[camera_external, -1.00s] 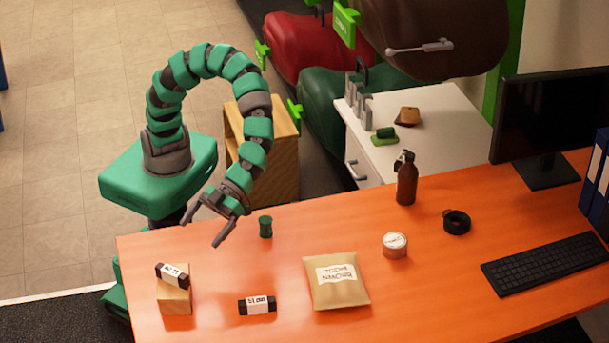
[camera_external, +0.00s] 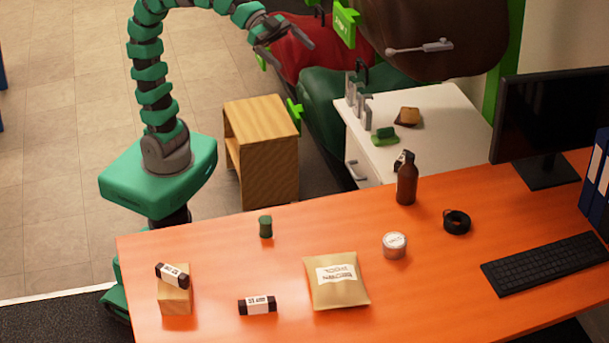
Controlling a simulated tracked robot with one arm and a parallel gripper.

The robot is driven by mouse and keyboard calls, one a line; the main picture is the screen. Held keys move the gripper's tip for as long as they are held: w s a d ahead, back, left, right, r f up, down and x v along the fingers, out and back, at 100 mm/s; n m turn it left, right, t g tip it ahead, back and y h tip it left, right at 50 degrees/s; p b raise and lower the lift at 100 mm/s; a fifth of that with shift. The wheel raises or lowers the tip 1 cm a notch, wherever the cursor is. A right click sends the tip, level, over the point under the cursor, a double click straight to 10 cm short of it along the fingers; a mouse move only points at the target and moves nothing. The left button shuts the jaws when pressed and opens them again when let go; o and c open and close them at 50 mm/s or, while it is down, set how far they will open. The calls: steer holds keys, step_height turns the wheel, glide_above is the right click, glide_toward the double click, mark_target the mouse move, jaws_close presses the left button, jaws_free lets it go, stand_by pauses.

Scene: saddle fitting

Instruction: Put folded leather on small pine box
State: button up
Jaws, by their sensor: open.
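A small pine box (camera_external: 175,302) stands at the left front of the orange desk. A dark folded piece with a white label band (camera_external: 172,275) lies on top of it, slightly slanted. A similar dark piece with a white label band (camera_external: 257,305) lies flat on the desk to the right of the box. I cannot tell for sure that these are folded leather. A brown folded-looking piece (camera_external: 408,117) lies on the white cabinet. My gripper (camera_external: 302,32) is open and empty, raised high near the red saddle, away from all of these.
The desk (camera_external: 210,250) also bears a tan labelled packet (camera_external: 337,292), a green spool (camera_external: 265,227), a round tin (camera_external: 395,246), a brown bottle (camera_external: 407,182), a black ring (camera_external: 456,222) and a keyboard (camera_external: 545,263). A wooden stand (camera_external: 270,180) is behind the desk, beside the white cabinet (camera_external: 450,125).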

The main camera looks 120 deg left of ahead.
steer(key=s+a+r+n+t+y, duration=0.2)
steer(key=s+a+r+n+y, duration=0.1)
steer(key=r, duration=0.5)
steer(key=shift+s+a+n, duration=0.3)
steer(key=shift+s+a, duration=0.45)
steer(key=shift+s, duration=0.1)
steer(key=shift+r, duration=0.1)
